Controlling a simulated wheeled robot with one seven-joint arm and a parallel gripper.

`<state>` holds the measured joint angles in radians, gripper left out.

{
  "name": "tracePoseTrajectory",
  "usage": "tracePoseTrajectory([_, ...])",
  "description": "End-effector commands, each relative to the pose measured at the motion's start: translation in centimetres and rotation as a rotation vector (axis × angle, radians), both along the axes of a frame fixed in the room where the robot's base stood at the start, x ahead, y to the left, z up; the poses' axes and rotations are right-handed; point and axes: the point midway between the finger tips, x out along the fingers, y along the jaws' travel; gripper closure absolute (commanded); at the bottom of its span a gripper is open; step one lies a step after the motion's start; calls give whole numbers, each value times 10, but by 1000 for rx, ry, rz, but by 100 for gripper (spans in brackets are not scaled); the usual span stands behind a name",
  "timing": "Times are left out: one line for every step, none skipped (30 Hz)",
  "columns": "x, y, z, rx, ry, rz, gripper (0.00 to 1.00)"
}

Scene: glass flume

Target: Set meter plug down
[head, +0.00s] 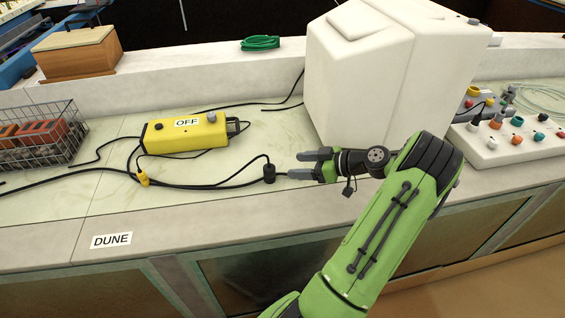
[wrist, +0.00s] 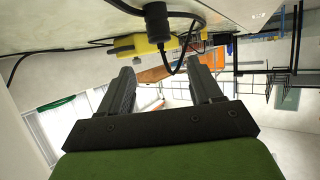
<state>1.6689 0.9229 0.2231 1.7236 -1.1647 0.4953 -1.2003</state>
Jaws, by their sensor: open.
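A black plug (head: 269,172) with a black cable is on the pale counter, just left of my gripper (head: 301,165). I take it to be the meter plug. My gripper is open and empty, low over the counter, its two fingers pointing left toward the plug. In the wrist view the plug (wrist: 157,25) appears beyond the fingertips, apart from them, with its cable looping away. It seems to rest on the counter surface. My gripper also shows in the wrist view (wrist: 160,68), with a clear gap between the fingers.
A yellow box (head: 186,135) marked OFF lies behind and left, with cables around it and a small yellow connector (head: 143,178). A large white housing (head: 360,85) stands close behind my gripper. A wire basket (head: 42,140) is far left. A white panel (head: 505,143) with coloured knobs is right.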

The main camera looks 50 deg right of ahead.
Motion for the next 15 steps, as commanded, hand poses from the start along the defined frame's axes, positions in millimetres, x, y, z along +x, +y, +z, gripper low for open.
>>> tracePoseTrajectory([-11,-4,7,-1,1,-3,36])
tracePoseTrajectory([-15,-5,9,0,0,-3,36])
tracePoseTrajectory([-21,-7,11,0,-1,-2,36])
tracePoseTrajectory([-24,-8,12,1,0,-1,36])
tracePoseTrajectory([-27,-9,13,1,-1,-1,36])
tracePoseTrajectory([-30,-10,14,1,-1,0,36])
tracePoseTrajectory([-31,-10,14,0,-1,0,36])
tracePoseTrajectory([-32,-10,15,1,-1,1,36])
tracePoseTrajectory([-33,-10,14,1,-1,2,36])
tracePoseTrajectory([-33,-10,14,1,-1,2,36])
tracePoseTrajectory([-33,-10,14,1,0,2,36])
tracePoseTrajectory([-31,-8,15,2,5,5,36])
tracePoseTrajectory([-28,-6,16,3,16,13,36])
tracePoseTrajectory([-22,-1,18,6,37,25,36])
tracePoseTrajectory([-10,10,23,8,78,49,36])
